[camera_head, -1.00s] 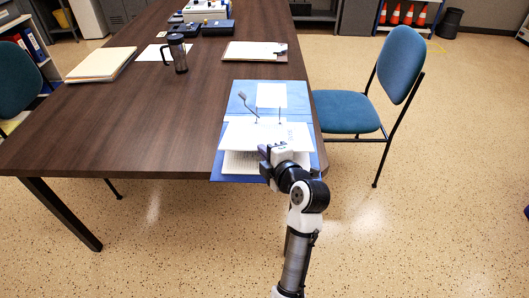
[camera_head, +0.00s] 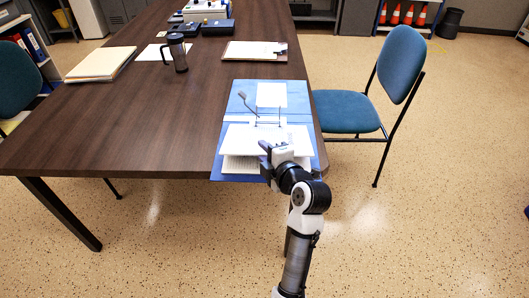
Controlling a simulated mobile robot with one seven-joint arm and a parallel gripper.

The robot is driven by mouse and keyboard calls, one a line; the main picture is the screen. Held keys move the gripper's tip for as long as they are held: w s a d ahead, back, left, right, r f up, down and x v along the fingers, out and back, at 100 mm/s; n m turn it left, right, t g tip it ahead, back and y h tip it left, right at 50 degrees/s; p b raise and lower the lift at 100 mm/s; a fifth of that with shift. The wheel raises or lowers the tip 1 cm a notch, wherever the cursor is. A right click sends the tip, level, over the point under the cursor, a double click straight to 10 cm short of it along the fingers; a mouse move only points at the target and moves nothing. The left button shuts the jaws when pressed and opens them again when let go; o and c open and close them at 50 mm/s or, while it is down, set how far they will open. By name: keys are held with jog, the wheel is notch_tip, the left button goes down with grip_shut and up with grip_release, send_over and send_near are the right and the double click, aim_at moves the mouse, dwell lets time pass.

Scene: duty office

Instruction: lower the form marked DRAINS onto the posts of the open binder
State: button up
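The open blue binder (camera_head: 217,166) lies at the table's near right corner. Two thin metal posts (camera_head: 280,116) stand up near its middle, and a lever arm (camera_head: 243,97) tilts up at the left one. A white form (camera_head: 240,138), which I take to be the DRAINS form, lies flat over the near half; its print is too small to read now. Its far edge is close by the posts; I cannot tell if they pass through its holes. My gripper (camera_head: 269,148) is at the form's near right part and appears shut on it; the fingertips are partly hidden.
Other sheets (camera_head: 240,166) show in the binder under the form, and a white sheet (camera_head: 271,94) lies on its far half. A clipboard (camera_head: 254,51), a dark mug (camera_head: 178,52) and folders (camera_head: 101,64) are farther back. A blue chair (camera_head: 347,112) stands at the right.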

jog(key=p+v, duration=0.1)
jog(key=v, duration=1.2)
jog(key=shift+s+p, duration=0.2)
jog(key=shift+p, duration=0.1)
